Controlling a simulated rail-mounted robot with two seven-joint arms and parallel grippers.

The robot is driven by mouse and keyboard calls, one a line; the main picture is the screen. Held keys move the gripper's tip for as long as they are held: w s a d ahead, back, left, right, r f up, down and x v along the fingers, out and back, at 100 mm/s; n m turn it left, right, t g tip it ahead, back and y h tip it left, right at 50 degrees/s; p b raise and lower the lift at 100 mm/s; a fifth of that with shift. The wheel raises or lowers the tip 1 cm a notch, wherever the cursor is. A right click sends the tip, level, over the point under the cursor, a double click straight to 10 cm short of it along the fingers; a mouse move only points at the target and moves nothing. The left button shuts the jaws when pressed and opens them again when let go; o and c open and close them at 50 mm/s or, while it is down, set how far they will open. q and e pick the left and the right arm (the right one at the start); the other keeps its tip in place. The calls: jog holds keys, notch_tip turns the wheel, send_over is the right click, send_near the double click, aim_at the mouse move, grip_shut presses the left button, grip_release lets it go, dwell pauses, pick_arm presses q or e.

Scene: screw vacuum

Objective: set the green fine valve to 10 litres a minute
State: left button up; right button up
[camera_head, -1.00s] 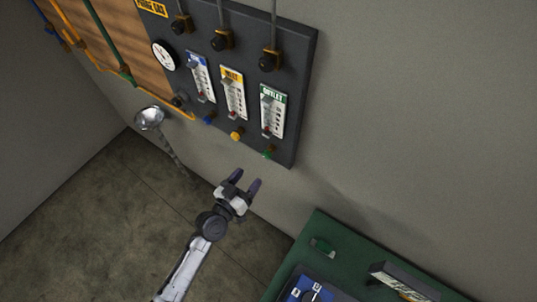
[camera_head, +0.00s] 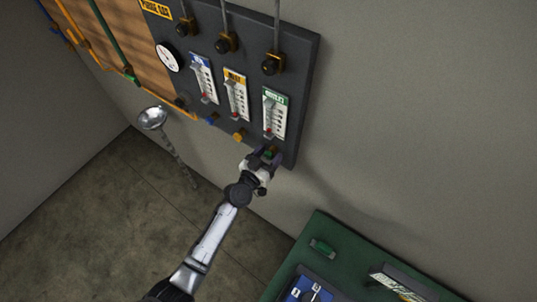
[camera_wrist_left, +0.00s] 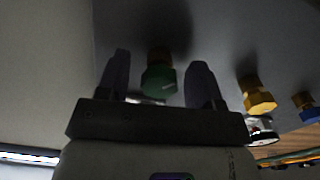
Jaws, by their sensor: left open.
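The green fine valve (camera_head: 269,154) sits at the bottom of the dark panel, below the flow meter with the green label (camera_head: 274,114). The meter's scale is too small to read. My left gripper (camera_head: 266,157) is open at this valve, coming from below. In the left wrist view the green knob (camera_wrist_left: 158,79) lies between the two open fingers of the gripper (camera_wrist_left: 159,85), with a gap on either side. The right gripper is not in view.
A yellow valve (camera_head: 238,136) and a blue valve (camera_head: 212,119) sit to the left along the panel's lower edge. A metal funnel-like cup (camera_head: 152,118) is further left. A green bench (camera_head: 329,231) stands at the lower right.

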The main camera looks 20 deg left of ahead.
pick_arm(q)
jog(key=shift+c, duration=0.2)
jog(key=c, duration=0.9)
jog(key=shift+n, duration=0.3)
jog(key=n, duration=1)
jog(key=shift+n, duration=0.5)
